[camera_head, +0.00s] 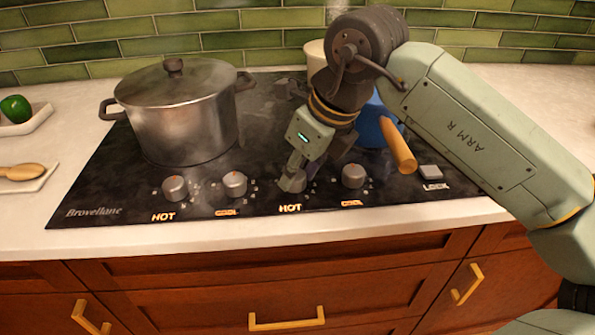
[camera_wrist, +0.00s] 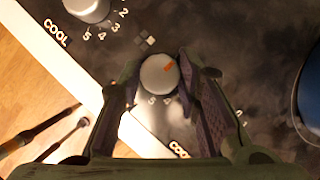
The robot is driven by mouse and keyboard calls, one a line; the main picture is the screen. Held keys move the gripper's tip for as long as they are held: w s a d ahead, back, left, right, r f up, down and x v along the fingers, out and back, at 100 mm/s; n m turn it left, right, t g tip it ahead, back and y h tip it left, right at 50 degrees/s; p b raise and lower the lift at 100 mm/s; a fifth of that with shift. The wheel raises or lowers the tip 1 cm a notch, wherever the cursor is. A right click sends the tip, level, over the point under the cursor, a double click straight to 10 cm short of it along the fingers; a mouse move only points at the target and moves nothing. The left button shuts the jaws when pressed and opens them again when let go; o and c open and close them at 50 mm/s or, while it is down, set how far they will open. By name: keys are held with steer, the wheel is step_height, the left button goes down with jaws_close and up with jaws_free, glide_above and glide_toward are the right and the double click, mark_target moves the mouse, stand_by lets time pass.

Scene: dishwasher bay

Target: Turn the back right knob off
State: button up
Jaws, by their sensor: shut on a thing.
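The black cooktop (camera_head: 105,185) has a row of silver knobs along its front edge. My gripper (camera_head: 291,180) points down onto the third knob from the left (camera_head: 300,181), above a lit "HOT" label (camera_head: 290,209). In the wrist view my gripper's fingers (camera_wrist: 165,80) are shut on either side of this round knob (camera_wrist: 158,75). An orange mark on its top points to the upper right. The other knobs are a far left one (camera_head: 175,189) by "HOT", a second (camera_head: 235,184) by "COOL" and a right one (camera_head: 353,176) by "COOL".
A large lidded steel pot (camera_head: 185,125) stands on the left of the cooktop. A blue pan (camera_head: 369,125) with a wooden handle (camera_head: 399,148) lies behind and right of my gripper. A cream pot (camera_head: 316,54) stands at the back. A "LOCK" button (camera_head: 430,172) is at right.

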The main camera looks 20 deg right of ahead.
stand_by(0.3)
steer(key=o, duration=1.1)
steer(key=v, duration=1.2)
steer(key=shift+f, duration=0.1)
